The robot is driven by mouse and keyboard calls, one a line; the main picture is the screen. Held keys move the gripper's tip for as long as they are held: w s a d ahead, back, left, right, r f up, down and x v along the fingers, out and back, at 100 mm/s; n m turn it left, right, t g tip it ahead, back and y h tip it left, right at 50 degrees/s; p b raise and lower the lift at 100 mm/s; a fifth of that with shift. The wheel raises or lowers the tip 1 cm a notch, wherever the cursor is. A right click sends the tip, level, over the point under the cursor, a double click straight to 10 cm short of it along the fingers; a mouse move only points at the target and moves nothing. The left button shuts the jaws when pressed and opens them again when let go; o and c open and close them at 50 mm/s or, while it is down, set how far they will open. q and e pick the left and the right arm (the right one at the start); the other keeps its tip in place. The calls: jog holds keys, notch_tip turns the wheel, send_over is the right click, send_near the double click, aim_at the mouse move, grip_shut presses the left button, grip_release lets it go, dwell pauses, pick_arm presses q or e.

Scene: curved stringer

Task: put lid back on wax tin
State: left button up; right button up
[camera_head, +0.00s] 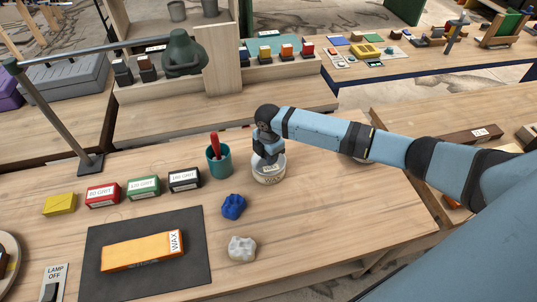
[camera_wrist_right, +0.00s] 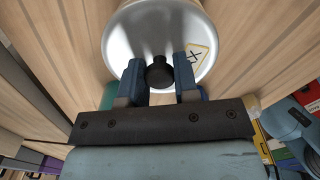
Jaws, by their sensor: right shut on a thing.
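The round pale wax tin (camera_head: 268,179), lettered on its side, stands on the bench right of a teal cup. My right gripper (camera_head: 267,158) is above it, fingers pointing down. In the right wrist view, my right gripper (camera_wrist_right: 160,75) is shut on the black knob (camera_wrist_right: 160,73) of the shiny silver lid (camera_wrist_right: 135,50), which carries a yellow-edged warning label. The lid is at the tin's top; I cannot tell whether it is fully seated. My left gripper is not in view.
The teal cup (camera_head: 219,164) holding a red-handled tool is close left of the tin. A blue lump (camera_head: 233,207) and a whitish lump (camera_head: 242,249) lie in front. An orange wax block (camera_head: 135,252) is on a dark mat (camera_head: 195,270). Bare bench (camera_head: 340,215) is at right.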

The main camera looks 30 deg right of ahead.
jog(key=shift+p, duration=0.4)
dwell(0.6)
jog(key=o, duration=1.5)
jog(key=shift+r, duration=0.15)
jog(key=shift+r+p, duration=0.75)
jog(key=shift+p, duration=0.15)
jog(key=shift+r+p, duration=0.75)
jog(key=shift+p, duration=0.05)
jog(key=shift+r+p, duration=1.9)
